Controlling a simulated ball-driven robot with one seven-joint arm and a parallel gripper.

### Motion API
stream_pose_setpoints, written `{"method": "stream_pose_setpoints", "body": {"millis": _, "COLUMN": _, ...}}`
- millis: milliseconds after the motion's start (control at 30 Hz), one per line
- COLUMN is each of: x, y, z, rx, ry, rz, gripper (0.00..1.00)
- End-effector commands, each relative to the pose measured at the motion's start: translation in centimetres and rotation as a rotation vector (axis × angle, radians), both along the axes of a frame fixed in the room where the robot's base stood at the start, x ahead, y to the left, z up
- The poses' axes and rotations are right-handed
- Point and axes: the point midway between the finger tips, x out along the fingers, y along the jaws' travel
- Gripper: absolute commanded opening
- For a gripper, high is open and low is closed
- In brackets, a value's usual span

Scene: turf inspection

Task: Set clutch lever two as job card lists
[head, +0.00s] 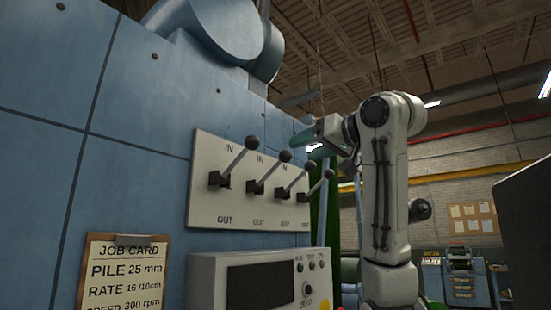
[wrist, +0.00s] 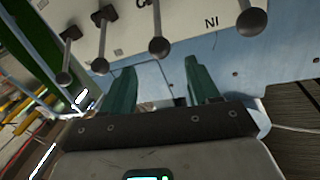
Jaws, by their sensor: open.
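A pale lever panel (head: 205,205) carries a row of levers, with IN marked above and OUT below. Second from left in the head view, lever two (head: 284,156) tilts up toward IN, like its neighbours. The wrist view is upside down; lever two's dark knob (wrist: 159,46) is just beyond the gap between my green fingers. My gripper (wrist: 160,68) is open and empty; in the head view it (head: 312,140) is above the panel's right part. A job card (head: 125,275) shows pile 25 mm, rate 16/10cm and speed 300 rpm; its lower part is cut off.
The first lever (head: 252,142) stands left of lever two, and the third lever (head: 310,165) stands close on its right. A control box (head: 215,285) with a dark screen is below the panel. The blue machine wall (head: 130,150) lies behind and left.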

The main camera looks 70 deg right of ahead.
Motion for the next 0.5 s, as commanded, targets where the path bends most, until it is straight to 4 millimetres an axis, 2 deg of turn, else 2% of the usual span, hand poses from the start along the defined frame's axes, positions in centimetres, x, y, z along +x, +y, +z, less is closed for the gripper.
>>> {"method": "stream_pose_setpoints", "body": {"millis": 500, "x": 7.7, "y": -3.6, "z": 0.1, "rx": 0.004, "ry": 0.003, "rz": 0.002, "gripper": 0.60}}
